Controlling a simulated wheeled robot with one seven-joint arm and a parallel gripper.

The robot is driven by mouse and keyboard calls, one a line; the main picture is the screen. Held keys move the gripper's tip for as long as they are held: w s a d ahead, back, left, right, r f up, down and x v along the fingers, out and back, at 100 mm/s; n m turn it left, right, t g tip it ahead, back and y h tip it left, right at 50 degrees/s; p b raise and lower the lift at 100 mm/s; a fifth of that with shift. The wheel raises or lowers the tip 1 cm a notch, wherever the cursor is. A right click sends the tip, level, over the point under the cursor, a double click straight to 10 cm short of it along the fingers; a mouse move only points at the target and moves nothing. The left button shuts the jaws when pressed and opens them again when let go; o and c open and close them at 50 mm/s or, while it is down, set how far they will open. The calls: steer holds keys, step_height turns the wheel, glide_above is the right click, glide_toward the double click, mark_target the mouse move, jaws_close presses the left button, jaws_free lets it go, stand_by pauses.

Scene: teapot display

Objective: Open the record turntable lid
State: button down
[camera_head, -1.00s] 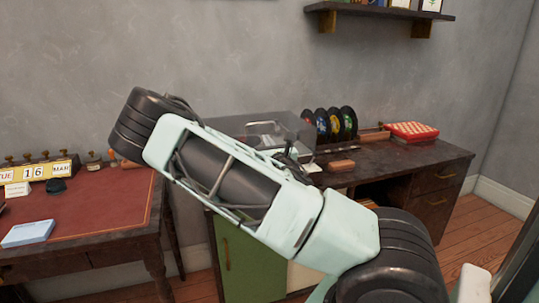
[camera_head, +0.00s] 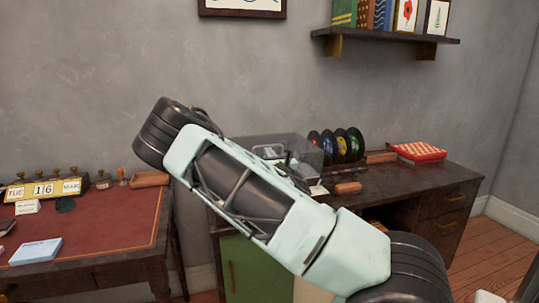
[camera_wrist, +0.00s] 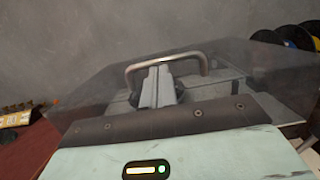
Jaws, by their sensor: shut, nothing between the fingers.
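The turntable lid is a smoky see-through cover (camera_head: 300,147) on the dark desk, partly hidden behind my arm in the head view. It looks down over the turntable. In the wrist view the lid (camera_wrist: 95,92) spreads across the picture. A metal bar handle (camera_wrist: 187,55) arches over its middle, and it also shows in the head view (camera_head: 268,150). My gripper (camera_wrist: 158,70) is shut and empty, with its grey fingertips close under the handle bar in the picture. I cannot tell whether they touch it. The head view hides most of the gripper behind my arm.
Several upright records (camera_head: 340,146) and a red-and-white box (camera_head: 418,152) stand right of the turntable. A red-topped table (camera_head: 100,232) stands left. A wall shelf (camera_head: 390,38) hangs above at the right.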

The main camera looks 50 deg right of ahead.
steer(key=shift+r+p, duration=0.4)
steer(key=shift+r, duration=0.1)
